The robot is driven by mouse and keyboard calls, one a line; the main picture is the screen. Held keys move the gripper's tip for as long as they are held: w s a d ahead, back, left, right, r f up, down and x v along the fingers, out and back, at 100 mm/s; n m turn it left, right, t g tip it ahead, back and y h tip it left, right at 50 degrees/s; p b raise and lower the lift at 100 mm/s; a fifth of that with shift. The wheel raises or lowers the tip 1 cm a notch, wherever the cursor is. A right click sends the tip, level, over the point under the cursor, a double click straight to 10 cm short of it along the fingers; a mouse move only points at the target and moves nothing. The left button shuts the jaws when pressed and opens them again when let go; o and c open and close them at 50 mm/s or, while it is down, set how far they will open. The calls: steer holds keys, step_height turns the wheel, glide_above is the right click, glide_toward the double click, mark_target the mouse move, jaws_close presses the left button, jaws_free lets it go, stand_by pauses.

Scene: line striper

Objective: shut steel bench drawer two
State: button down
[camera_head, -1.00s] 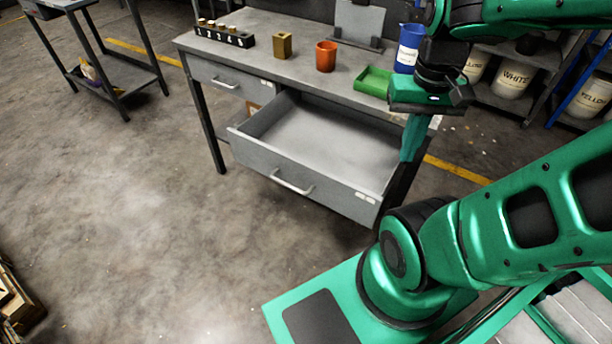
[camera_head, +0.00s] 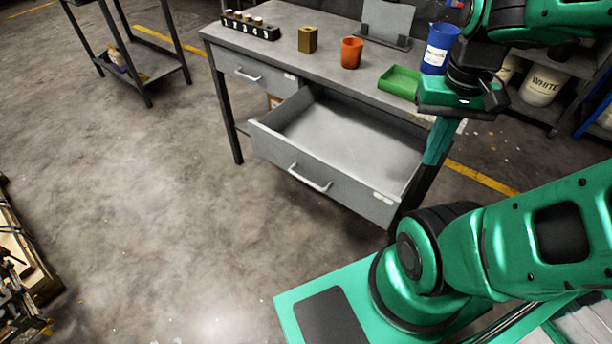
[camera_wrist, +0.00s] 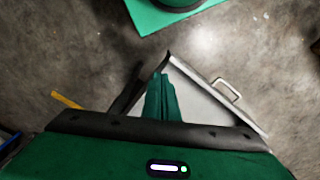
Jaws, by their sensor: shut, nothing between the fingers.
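The steel bench (camera_head: 335,55) has a large grey drawer (camera_head: 310,183) pulled well out on its right side. Its inside looks empty, and its front has a bar handle (camera_head: 310,178) and a small label at the right end. The drawer also shows in the wrist view (camera_wrist: 205,98), with its handle (camera_wrist: 226,90). My gripper (camera_head: 434,158) points down by the drawer's right side, its green fingers together and empty. The fingers (camera_wrist: 160,80) overlap the drawer's side in the wrist view; I cannot tell whether they touch it.
A smaller drawer (camera_head: 250,74) at the bench's left is shut. On the bench top are a numbered block (camera_head: 250,26), a brass box (camera_head: 307,39), an orange cup (camera_head: 351,53), a green tray (camera_head: 400,82) and a blue jug (camera_head: 438,48). The floor before the drawer is clear.

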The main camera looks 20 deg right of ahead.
steer(key=w+a+f+n+h, duration=0.2)
steer(key=w+a+f+n, duration=0.1)
steer(key=w+a+n, duration=0.9)
steer(key=w+a+f+n+t+h, duration=0.1)
steer(key=w+a+f+n, duration=0.2)
steer(key=a+n, duration=0.6)
steer(key=w+a+f+n+t, duration=0.1)
steer(key=w+a+f+n, duration=0.25)
steer(key=a+n, duration=0.5)
steer(key=w+d+f, duration=0.3)
steer(key=d+f, duration=0.3)
steer(key=f, duration=0.3)
steer(key=shift+w+f+n, duration=0.25)
steer(key=shift+f+n, duration=0.1)
steer(key=shift+n, duration=0.1)
